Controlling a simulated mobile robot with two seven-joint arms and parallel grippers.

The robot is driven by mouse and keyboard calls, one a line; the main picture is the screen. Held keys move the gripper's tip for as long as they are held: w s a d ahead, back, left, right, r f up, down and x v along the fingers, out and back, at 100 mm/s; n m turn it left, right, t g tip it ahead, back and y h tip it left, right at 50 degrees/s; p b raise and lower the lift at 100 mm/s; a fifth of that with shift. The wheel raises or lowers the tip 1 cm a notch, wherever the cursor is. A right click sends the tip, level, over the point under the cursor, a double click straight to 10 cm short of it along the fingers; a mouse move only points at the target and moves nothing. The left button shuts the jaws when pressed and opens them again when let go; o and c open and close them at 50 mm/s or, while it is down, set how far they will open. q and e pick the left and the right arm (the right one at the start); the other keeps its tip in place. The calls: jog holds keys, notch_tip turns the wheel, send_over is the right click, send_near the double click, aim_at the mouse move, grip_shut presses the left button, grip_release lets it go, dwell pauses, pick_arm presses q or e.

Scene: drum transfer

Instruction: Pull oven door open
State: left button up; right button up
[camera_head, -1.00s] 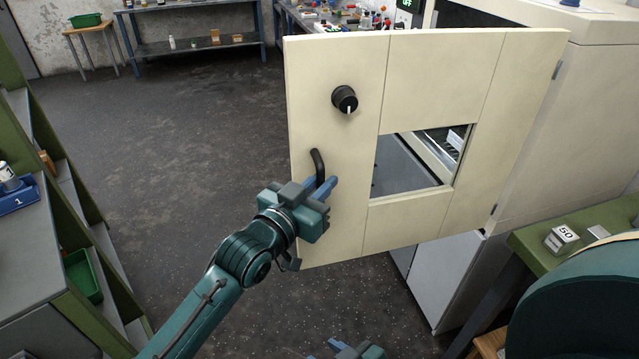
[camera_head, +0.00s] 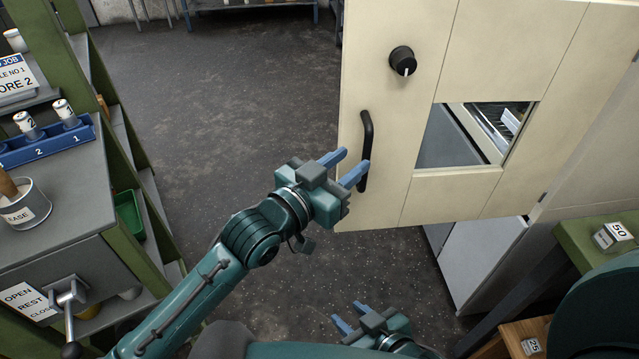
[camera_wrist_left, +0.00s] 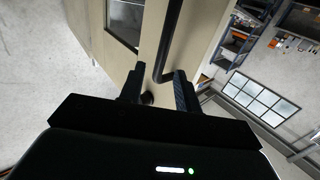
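The cream oven door (camera_head: 385,120) stands swung out from the oven body, with a square window and a black knob (camera_head: 403,61). Its black bar handle (camera_head: 366,150) is near the free edge. My left gripper (camera_head: 344,168) is at the lower end of the handle, its blue fingers apart. In the left wrist view the handle (camera_wrist_left: 169,45) runs between the two open fingertips (camera_wrist_left: 155,88), and I see no grip on it. My right gripper (camera_head: 354,318) is low in the head view, empty, with its fingers apart.
A grey cabinet (camera_head: 50,200) with a blue can tray (camera_head: 48,145) and a lever is on the left. A green-topped bench (camera_head: 590,238) with a block marked 50 is at the right. The dark floor (camera_head: 230,100) between is clear.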

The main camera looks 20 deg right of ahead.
pick_arm(q)
jog(key=v, duration=0.7)
jog(key=shift+b, duration=0.3)
jog(key=shift+a, duration=0.1)
